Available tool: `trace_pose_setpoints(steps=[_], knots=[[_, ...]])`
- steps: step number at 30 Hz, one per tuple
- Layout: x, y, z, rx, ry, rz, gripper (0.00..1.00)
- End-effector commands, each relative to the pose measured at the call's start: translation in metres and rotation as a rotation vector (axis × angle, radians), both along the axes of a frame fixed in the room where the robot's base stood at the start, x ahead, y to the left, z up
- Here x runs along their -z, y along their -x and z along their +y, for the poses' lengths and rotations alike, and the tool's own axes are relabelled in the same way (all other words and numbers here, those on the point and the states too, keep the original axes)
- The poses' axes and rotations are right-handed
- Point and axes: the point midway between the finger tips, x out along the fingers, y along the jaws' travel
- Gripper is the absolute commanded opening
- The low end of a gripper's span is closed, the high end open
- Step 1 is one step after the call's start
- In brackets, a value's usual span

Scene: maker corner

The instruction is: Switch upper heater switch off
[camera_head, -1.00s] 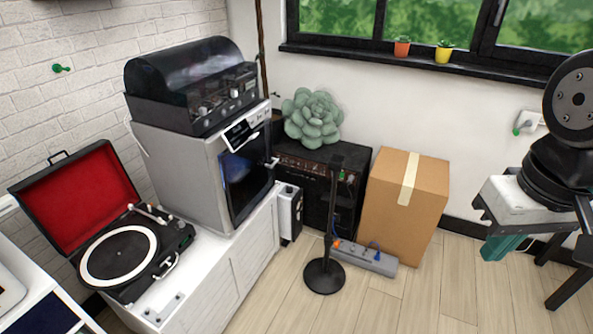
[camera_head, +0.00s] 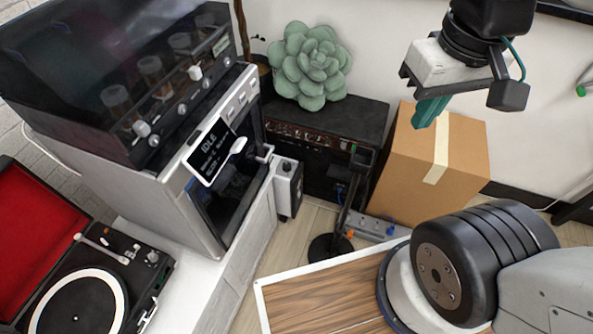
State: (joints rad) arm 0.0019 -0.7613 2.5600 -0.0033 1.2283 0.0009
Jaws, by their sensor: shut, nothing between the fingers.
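No part carries a readable heater label. A black box with a smoky clear cover (camera_head: 100,75) stands on the silver machine at left. Its slanted front carries a white switch-like piece (camera_head: 195,72) higher up toward the right and a similar one (camera_head: 142,129) lower toward the left, with small round knobs between and beside them. Their on or off positions are too small to tell. My gripper (camera_head: 427,118) has teal fingers, shut and empty, pointing down in front of the cardboard box. It is well to the right of the black box and touches nothing visible.
The silver machine (camera_head: 110,190) shows an "IDLE" screen (camera_head: 212,152). A record player (camera_head: 85,290) is at lower left. A plant (camera_head: 310,65) sits on a black amplifier (camera_head: 335,125). A cardboard box (camera_head: 465,150), a stand and a power strip (camera_head: 370,228) occupy the floor.

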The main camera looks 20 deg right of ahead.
Motion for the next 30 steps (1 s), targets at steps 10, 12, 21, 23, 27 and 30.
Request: trace_pose_setpoints(steps=[10, 12, 21, 23, 27, 30], knots=[[0.000, 0.000, 0.000, 0.000, 0.000, 0.000, 0.00], [0.000, 0.000, 0.000, 0.000, -0.001, 0.000, 0.00], [0.004, -0.046, 0.019, 0.075, -0.139, 0.093, 0.00], [0.008, -0.066, 0.025, 0.110, -0.195, 0.125, 0.00], [0.023, -0.116, 0.036, 0.208, -0.328, 0.197, 0.00], [0.039, -0.154, 0.041, 0.287, -0.420, 0.243, 0.00]])
